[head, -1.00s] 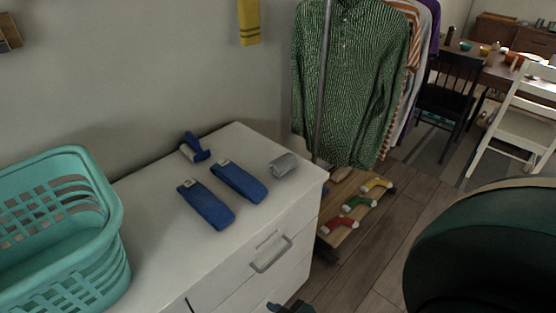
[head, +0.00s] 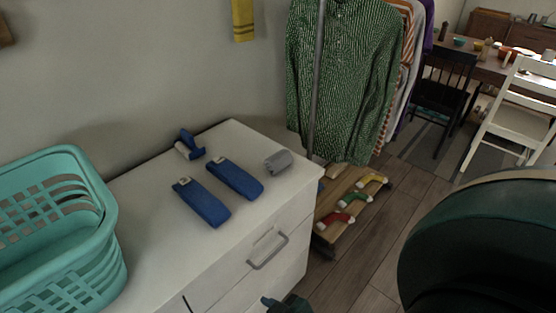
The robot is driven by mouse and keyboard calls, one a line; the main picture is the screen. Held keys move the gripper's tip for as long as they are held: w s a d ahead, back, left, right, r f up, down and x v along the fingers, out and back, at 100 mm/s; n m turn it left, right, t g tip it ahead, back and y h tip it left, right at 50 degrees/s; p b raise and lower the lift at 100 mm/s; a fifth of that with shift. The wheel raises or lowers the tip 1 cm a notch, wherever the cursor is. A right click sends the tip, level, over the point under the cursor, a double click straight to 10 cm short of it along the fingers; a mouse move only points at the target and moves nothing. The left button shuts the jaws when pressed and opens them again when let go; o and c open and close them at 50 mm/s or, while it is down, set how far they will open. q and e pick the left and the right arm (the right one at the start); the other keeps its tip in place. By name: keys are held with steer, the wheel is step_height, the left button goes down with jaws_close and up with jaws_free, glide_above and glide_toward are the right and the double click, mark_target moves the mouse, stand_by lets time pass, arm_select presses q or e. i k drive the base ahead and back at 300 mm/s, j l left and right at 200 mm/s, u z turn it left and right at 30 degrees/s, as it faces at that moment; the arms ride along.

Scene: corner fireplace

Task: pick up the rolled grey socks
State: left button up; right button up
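The rolled grey socks (head: 279,161) lie on top of the white dresser (head: 150,215), near its right back corner in the head view. To their left are two flat blue folded items (head: 236,179) and (head: 202,203), and a smaller blue and white item (head: 188,146) near the wall. A dark gripper part (head: 287,304) shows at the bottom edge, below and in front of the dresser drawers, well apart from the socks. I cannot tell which arm it belongs to or whether its fingers are open.
A teal laundry basket (head: 62,225) stands on the dresser's left. A clothes rack with a green shirt (head: 342,80) stands behind the right end. A low wooden shelf (head: 345,205) holds colourful socks. Chairs (head: 515,105) and a table stand farther back.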

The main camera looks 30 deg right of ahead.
mark_target(280, 159)
steer(key=k+l, duration=0.1)
steer(key=l, duration=2.5)
steer(key=k, duration=0.05)
